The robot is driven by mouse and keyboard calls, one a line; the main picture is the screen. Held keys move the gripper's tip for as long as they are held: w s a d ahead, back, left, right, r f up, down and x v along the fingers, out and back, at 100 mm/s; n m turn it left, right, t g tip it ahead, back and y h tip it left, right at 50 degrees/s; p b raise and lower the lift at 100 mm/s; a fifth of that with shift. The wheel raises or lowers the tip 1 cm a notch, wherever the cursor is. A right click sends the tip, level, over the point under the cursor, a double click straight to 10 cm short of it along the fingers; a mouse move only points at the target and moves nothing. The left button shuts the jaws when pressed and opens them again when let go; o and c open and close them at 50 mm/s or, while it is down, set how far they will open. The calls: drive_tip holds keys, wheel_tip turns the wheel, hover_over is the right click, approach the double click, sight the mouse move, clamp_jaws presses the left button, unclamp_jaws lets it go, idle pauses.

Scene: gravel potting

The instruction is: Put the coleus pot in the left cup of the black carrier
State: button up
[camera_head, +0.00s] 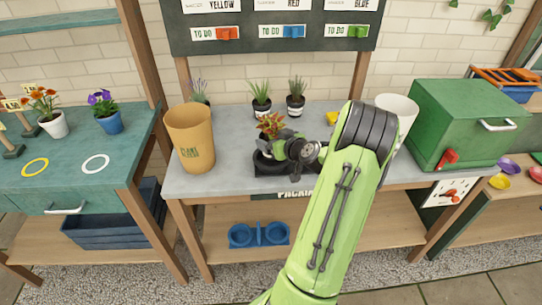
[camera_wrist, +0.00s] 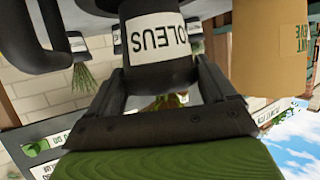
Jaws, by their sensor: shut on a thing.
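The coleus (camera_head: 270,125) has red and yellow-green leaves above a black pot, and stands over the left part of the black carrier (camera_head: 268,168) on the grey bench. My gripper (camera_head: 292,149) reaches in from the right and is shut on the pot. In the wrist view, which is upside down, the black pot (camera_wrist: 158,72) with its white COLEUS label (camera_wrist: 158,36) sits between the fingers (camera_wrist: 160,88). A dark rim lies around or behind the pot's base there. I cannot tell whether the pot rests in the left cup. My arm hides the carrier's right part.
A tan plant bag (camera_head: 190,138) stands left of the carrier. A white pot (camera_head: 398,108) and a green box (camera_head: 466,120) are to the right. A blue double-cup carrier (camera_head: 259,235) lies on the lower shelf.

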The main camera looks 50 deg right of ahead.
drive_tip(key=shift+f+b, duration=0.4)
drive_tip(key=shift+f, duration=1.4)
drive_tip(key=shift+f, duration=0.15)
